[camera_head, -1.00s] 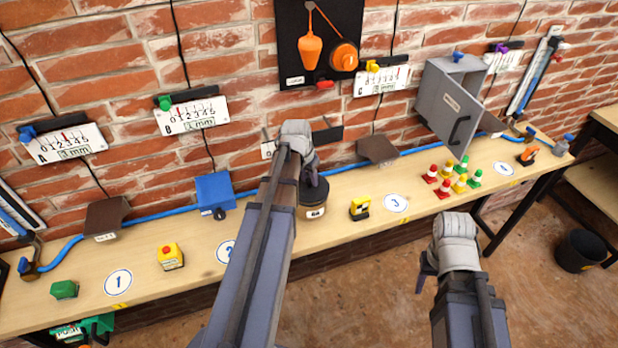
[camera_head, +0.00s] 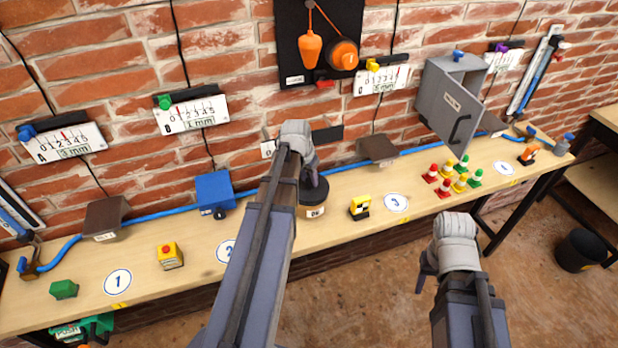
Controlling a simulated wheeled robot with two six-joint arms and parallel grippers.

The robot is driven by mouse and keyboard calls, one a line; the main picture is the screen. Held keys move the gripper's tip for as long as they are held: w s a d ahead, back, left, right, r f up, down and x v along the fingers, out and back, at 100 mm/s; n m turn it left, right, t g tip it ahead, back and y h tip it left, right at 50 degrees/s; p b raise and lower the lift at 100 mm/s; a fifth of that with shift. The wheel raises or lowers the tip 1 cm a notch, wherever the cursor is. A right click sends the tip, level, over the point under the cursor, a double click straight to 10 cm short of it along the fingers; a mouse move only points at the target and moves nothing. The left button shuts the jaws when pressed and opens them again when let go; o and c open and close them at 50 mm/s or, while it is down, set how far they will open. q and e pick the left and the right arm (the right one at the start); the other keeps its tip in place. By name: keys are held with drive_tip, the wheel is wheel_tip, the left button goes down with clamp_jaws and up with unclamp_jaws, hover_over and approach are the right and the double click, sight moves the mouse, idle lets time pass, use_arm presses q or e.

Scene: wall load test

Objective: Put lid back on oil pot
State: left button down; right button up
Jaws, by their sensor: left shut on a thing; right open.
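The oil pot (camera_head: 316,212) stands on the bench behind my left arm; its pale label shows and its left side is hidden. A dark round lid (camera_head: 318,192) is at the top of the pot. My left gripper (camera_head: 313,178) is directly above, shut on the lid; its fingertips are small and partly hidden by the arm. I cannot tell whether the lid is fully seated or slightly raised. My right gripper (camera_head: 426,272) is open and empty, in front of the bench and away from the pot.
A blue box (camera_head: 214,190) is left. A blue hose runs along the wall.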

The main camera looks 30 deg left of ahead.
idle(0.3)
use_arm(q)
drive_tip(key=shift+c, duration=2.3)
unclamp_jaws()
drive_tip(key=shift+o, duration=0.2)
drive_tip(key=o, duration=0.4)
drive_tip(key=shift+r+p, duration=3.55)
